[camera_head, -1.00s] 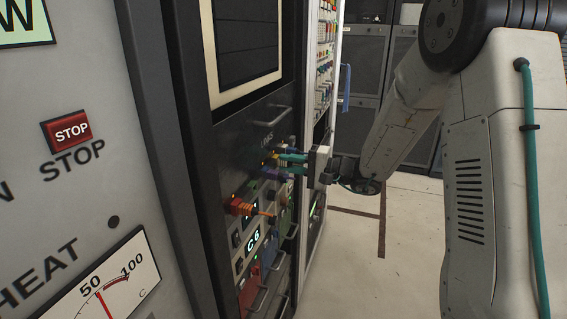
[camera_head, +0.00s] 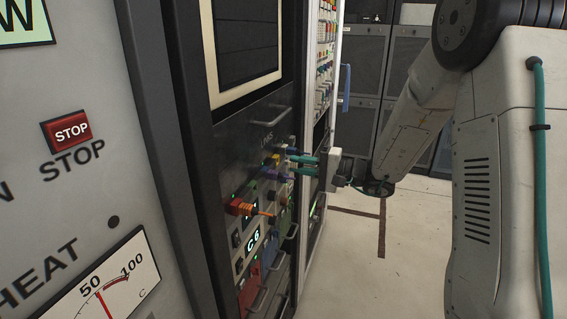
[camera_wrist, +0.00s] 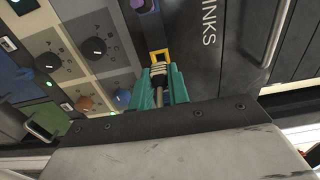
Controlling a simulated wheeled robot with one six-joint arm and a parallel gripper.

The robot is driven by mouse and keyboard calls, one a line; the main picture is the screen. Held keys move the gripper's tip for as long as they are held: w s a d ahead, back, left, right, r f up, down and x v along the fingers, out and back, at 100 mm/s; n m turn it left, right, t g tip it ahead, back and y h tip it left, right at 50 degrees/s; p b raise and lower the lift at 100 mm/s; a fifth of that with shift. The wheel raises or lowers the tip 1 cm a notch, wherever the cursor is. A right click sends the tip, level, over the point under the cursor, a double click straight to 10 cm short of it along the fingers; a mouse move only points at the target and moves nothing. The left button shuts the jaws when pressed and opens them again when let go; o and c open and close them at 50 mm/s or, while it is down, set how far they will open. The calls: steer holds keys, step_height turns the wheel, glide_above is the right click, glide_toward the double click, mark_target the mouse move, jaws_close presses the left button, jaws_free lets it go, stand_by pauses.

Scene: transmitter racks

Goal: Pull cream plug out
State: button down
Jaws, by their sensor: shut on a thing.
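My gripper (camera_head: 295,164) has teal fingers and is at the dark panel marked LINKS, a little out from its face. In the wrist view my gripper (camera_wrist: 161,70) is shut on the cream plug (camera_wrist: 158,72), which shows as a ribbed pale body between the fingers, with its cable running back toward the wrist. A yellow-framed socket (camera_wrist: 160,55) lies just beyond the plug's tip. It also shows in the head view (camera_head: 276,159), left of the fingertips. The fingers hide most of the plug, and I cannot tell whether its tip is clear of the socket.
A purple connector (camera_wrist: 144,5) and a blue one (camera_wrist: 122,97) are close by on the rack. An orange connector (camera_head: 240,207) sticks out lower down. Metal handles (camera_head: 271,117) project from the rack. Open floor (camera_head: 345,265) lies to the right.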

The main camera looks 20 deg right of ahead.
steer(key=shift+v, duration=1.5)
